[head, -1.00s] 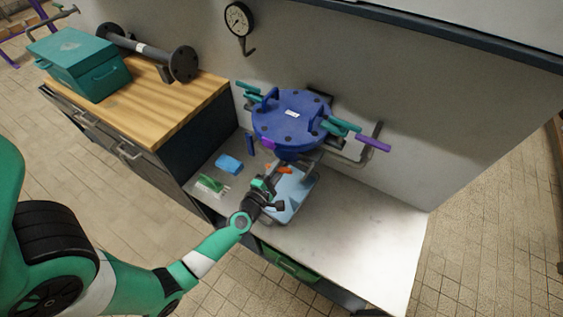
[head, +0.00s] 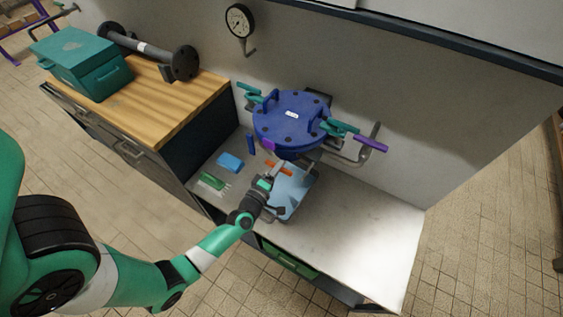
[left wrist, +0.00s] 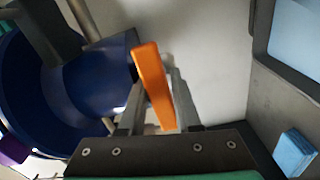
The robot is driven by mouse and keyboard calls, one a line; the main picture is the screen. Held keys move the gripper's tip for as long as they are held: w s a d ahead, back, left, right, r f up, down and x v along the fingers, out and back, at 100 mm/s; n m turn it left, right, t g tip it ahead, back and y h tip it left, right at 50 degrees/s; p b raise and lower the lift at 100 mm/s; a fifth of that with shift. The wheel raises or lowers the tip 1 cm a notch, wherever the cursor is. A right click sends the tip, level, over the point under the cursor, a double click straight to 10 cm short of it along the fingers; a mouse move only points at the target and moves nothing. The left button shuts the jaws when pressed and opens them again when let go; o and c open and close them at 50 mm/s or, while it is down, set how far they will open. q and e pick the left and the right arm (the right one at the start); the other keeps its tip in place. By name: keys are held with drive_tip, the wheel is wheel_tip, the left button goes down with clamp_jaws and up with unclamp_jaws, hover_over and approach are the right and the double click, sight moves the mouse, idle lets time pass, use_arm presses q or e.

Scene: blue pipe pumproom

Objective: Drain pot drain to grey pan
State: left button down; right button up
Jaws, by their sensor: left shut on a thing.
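The blue pot (head: 291,121) is mounted at the wall above the white worktop, with its lid on. An orange drain handle (head: 278,168) shows below it. The grey pan (head: 306,196) stands on the worktop below the pot, with a pale blue surface inside, partly hidden by my left arm. My left gripper (head: 275,171) is shut on the orange handle. In the left wrist view the orange handle (left wrist: 152,85) stands between the fingers, the blue pot (left wrist: 75,95) is at left and the grey pan's rim (left wrist: 258,60) at upper right. My right gripper is not in view.
A blue sponge (head: 230,162) and a green brush (head: 211,180) lie left of the pan. The worktop (head: 365,230) is clear at right. A teal box (head: 82,65) and a flanged pipe (head: 150,50) sit on the wooden bench.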

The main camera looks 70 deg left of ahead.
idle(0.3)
use_arm(q)
drive_tip(key=c, duration=0.8)
unclamp_jaws()
drive_tip(key=shift+o, duration=0.8)
drive_tip(key=shift+r, duration=0.1)
